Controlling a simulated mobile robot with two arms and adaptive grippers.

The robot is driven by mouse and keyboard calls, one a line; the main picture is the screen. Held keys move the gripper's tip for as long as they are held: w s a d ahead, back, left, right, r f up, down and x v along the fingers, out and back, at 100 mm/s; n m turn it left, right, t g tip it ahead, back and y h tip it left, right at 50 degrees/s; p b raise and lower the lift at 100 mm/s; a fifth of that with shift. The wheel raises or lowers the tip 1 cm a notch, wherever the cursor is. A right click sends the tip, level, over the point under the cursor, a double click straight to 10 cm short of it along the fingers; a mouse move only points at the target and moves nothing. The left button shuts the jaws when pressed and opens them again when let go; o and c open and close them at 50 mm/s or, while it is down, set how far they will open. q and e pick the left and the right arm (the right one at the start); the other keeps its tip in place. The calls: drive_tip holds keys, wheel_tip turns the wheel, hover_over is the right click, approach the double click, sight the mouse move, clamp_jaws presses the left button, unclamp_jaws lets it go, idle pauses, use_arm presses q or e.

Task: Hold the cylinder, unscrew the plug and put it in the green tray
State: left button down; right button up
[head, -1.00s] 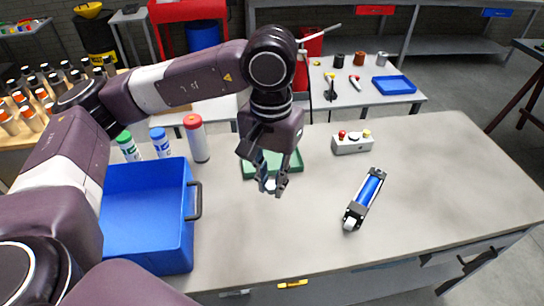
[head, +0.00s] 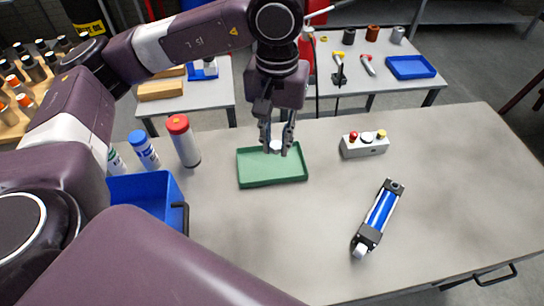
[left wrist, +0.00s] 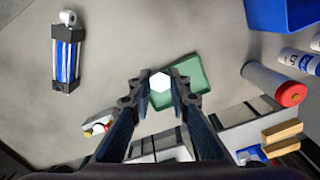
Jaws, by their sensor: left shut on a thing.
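My left gripper (head: 276,147) is shut on a small white plug (head: 276,146) at its fingertips. In the left wrist view the plug (left wrist: 159,82) shows as a white hexagon between the fingers. The green tray (head: 272,181) lies on the workbench, and the gripper hangs over its back part. The tray also shows behind the plug in the left wrist view (left wrist: 190,80). The blue cylinder (head: 381,211) with black end caps lies on the bench to the right, apart from the gripper. It is at upper left in the left wrist view (left wrist: 66,58). My right gripper is not in view.
A blue bin (head: 150,188) stands left of the tray, with a red-capped bottle (head: 184,142) and other bottles behind it. A button box (head: 364,145) sits right of the tray. The bench (head: 290,235) is clear in front of the tray.

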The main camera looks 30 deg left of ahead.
use_arm(q)
drive_tip(key=n, duration=0.2)
drive_tip(key=shift+w+r+n, duration=0.2)
drive_tip(key=shift+w+n, duration=0.1)
drive_tip(key=shift+n, duration=0.1)
drive_tip(key=w+n, duration=0.2)
drive_tip(key=n, duration=0.2)
drive_tip(key=m+p, duration=0.3)
drive_tip(key=m, duration=2.2)
hover_over(271, 165)
wheel_tip(271, 165, down, 2)
wheel_tip(271, 165, down, 16)
drive_tip(key=shift+s+p, duration=0.1)
drive_tip(key=shift+p, duration=0.25)
wheel_tip(271, 165, down, 4)
drive_tip(key=shift+f+p, duration=0.1)
drive_tip(key=shift+p, duration=0.35)
drive_tip(key=shift+f, duration=0.1)
